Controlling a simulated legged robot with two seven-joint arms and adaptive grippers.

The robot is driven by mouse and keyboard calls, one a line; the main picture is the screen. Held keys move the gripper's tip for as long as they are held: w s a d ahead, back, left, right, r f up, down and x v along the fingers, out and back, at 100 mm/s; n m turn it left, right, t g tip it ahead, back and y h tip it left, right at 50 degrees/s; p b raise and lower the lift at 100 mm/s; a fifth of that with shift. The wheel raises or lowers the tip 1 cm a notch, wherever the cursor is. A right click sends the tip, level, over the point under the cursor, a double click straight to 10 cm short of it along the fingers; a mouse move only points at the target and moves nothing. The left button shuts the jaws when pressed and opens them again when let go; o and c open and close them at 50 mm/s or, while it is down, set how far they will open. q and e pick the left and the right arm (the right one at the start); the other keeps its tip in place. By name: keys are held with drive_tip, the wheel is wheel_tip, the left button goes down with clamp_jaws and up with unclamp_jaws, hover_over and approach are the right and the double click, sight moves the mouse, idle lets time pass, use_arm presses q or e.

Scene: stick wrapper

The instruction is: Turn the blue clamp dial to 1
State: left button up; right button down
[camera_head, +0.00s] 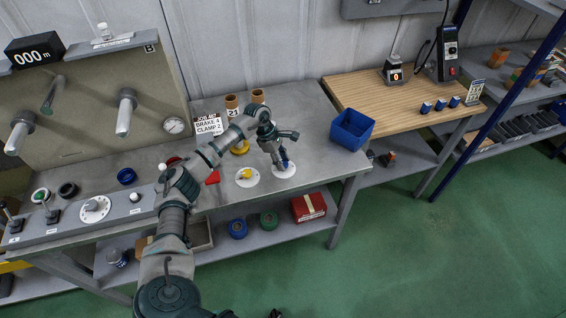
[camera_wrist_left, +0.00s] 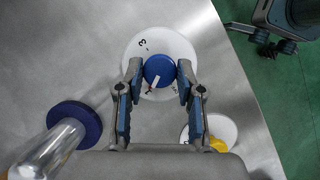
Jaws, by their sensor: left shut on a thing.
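The blue clamp dial (camera_head: 285,160) stands on a round white plate (camera_head: 286,173) near the front right of the grey bench. My left gripper (camera_head: 280,160) reaches down over it from above. In the left wrist view, the blue dial (camera_wrist_left: 159,71) sits between the two fingers of my left gripper (camera_wrist_left: 159,80), which is shut on its sides. A white pointer line on the dial points to the lower left of that picture. A "3" shows at the plate's upper left; a mark below the dial is too small to read.
A yellow dial (camera_head: 246,174) on its own white plate is close by on the left. A job card (camera_head: 207,124) and brown cylinders (camera_head: 232,104) stand behind. A blue bin (camera_head: 352,129) is at the right. The bench's front edge is near the dial.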

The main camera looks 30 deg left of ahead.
use_arm(q)
drive_tip(key=shift+a+f, duration=0.1)
drive_tip(key=shift+a, duration=0.05)
use_arm(e)
drive_tip(key=shift+w+r, duration=0.15)
drive_tip(key=shift+r, duration=0.15)
use_arm(q)
drive_tip(key=o, duration=1)
drive_tip(key=shift+o, duration=0.8)
drive_tip(key=shift+w+a, duration=0.1)
use_arm(e)
drive_tip(key=shift+w+a, duration=0.1)
drive_tip(key=shift+a, duration=0.05)
use_arm(q)
drive_tip(key=shift+a+r, duration=0.1)
drive_tip(key=shift+r, duration=0.2)
drive_tip(key=w+v, duration=0.1)
drive_tip(key=v, duration=1)
drive_tip(key=shift+s+a, duration=0.3)
drive_tip(key=shift+s, duration=0.15)
